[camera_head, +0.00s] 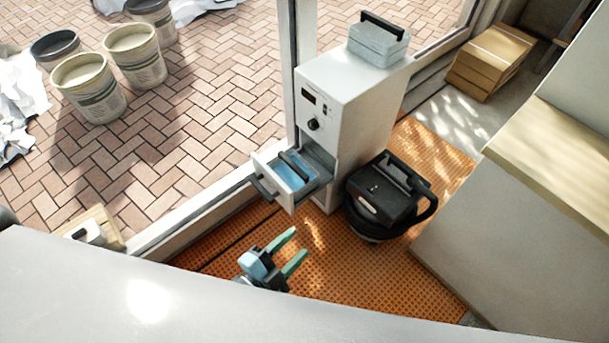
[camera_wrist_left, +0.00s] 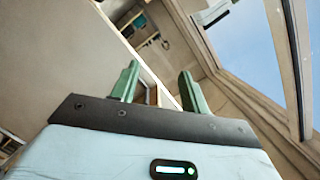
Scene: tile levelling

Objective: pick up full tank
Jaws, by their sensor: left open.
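The full tank (camera_head: 284,173) sits in the pulled-out drawer (camera_head: 277,187) at the foot of the white dehumidifier cabinet (camera_head: 340,90). Blue water shows inside it, and a dark handle bar (camera_head: 294,165) crosses its top. My left gripper (camera_head: 298,242) is open and empty, with green fingers, below and in front of the drawer in the head view, apart from the tank. The left wrist view shows the same open fingers (camera_wrist_left: 160,72) with nothing between them; the tank is not recognisable there. My right gripper is not in view.
A second pale tank (camera_head: 378,50) with a black handle stands on top of the cabinet. A black vacuum-like machine (camera_head: 385,195) stands right of the drawer on the orange mat (camera_head: 345,265). A window frame (camera_head: 200,207) runs along the left. Buckets (camera_head: 90,90) stand outside.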

